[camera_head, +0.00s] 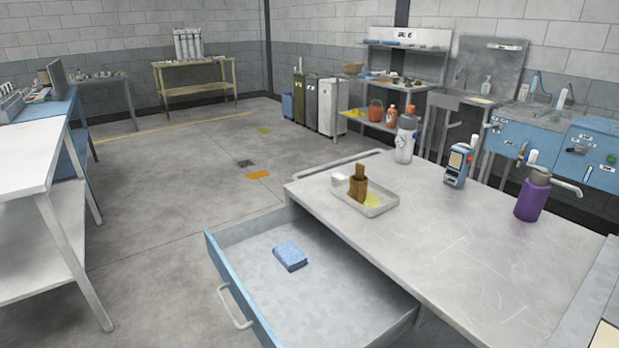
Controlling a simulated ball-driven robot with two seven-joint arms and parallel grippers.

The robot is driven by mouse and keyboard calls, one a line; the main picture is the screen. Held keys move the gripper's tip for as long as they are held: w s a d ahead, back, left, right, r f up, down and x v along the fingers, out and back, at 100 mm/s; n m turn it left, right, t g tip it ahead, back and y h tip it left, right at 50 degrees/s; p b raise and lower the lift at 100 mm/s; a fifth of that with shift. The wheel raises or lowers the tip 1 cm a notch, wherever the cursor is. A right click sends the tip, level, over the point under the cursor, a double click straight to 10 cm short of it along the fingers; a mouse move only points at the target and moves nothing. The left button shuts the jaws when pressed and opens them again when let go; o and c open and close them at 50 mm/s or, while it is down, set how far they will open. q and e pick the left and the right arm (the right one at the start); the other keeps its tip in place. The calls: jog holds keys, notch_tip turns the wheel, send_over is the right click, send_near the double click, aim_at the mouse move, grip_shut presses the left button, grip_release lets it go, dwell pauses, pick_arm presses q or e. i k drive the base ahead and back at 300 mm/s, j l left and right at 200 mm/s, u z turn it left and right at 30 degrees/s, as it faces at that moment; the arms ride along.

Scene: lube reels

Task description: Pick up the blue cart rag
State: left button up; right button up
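The blue cart rag (290,256) is a small folded cloth lying flat on the bottom of an open drawer. The drawer (232,284) has a blue front and a grey inside, and is pulled out from under a grey metal worktop (440,270). The rag lies in the back left part of the drawer as seen here, with nothing touching it. Neither of my grippers shows in the head view.
A drawer handle (234,310) sticks out in front. Open floor lies left of the drawer.

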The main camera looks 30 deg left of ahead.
aim_at(290, 257)
jog(key=u, duration=1.4)
jog(key=k+l+z, duration=0.3)
jog(key=l, duration=0.2)
jog(key=l+z, duration=0.3)
jog(key=l, duration=0.15)
jog(key=k+l+z, duration=0.1)
jog(key=l+z, duration=0.2)
jog(key=l, duration=0.25)
